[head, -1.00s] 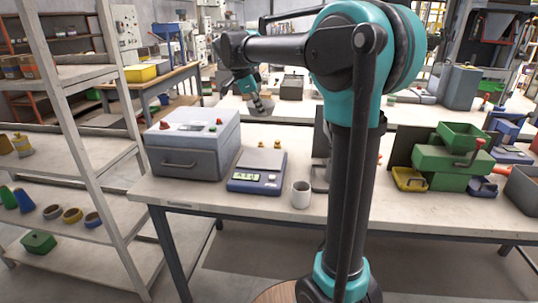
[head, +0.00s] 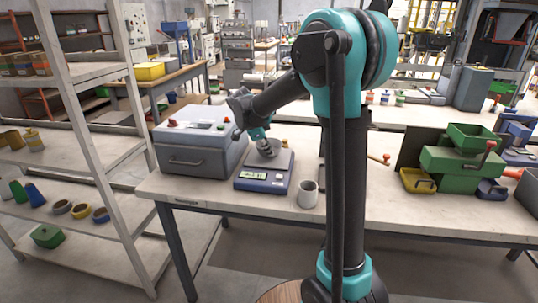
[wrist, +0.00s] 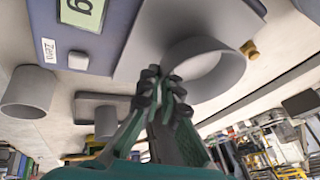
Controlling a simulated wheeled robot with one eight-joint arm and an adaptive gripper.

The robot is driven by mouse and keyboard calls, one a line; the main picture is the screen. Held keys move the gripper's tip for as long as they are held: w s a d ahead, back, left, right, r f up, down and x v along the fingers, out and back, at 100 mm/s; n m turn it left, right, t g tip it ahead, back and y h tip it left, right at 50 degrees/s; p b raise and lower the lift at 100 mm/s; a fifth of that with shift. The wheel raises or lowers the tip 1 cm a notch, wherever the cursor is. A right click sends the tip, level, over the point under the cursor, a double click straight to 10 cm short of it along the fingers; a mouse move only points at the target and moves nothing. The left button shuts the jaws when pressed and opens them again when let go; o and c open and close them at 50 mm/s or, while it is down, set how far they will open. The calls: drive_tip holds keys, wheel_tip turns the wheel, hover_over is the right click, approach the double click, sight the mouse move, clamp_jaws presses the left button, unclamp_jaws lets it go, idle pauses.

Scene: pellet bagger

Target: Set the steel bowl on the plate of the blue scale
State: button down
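The blue scale (head: 248,185) stands on the workbench with its lit display facing me. Its metal plate (head: 258,172) shows behind the display. The steel bowl (head: 272,158) is over the plate; in the wrist view the bowl (wrist: 223,78) appears as a grey round wall with an open mouth. My gripper (head: 264,146) comes down at the bowl's left side. In the wrist view my gripper's fingers (wrist: 166,88) are closed together at the bowl's rim. The bowl looks at or very close to the plate; I cannot tell whether it touches.
A grey box machine (head: 195,150) stands close left of the scale. A light cup (head: 308,195) stands at its right front. A brass-coloured piece (head: 284,143) is just behind the bowl. Green bins (head: 455,160) are farther right.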

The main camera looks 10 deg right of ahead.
drive_tip(key=shift+f, duration=0.75)
drive_tip(key=c, duration=1.7)
unclamp_jaws()
drive_tip(key=shift+f, duration=0.1)
drive_tip(key=v, duration=1.2)
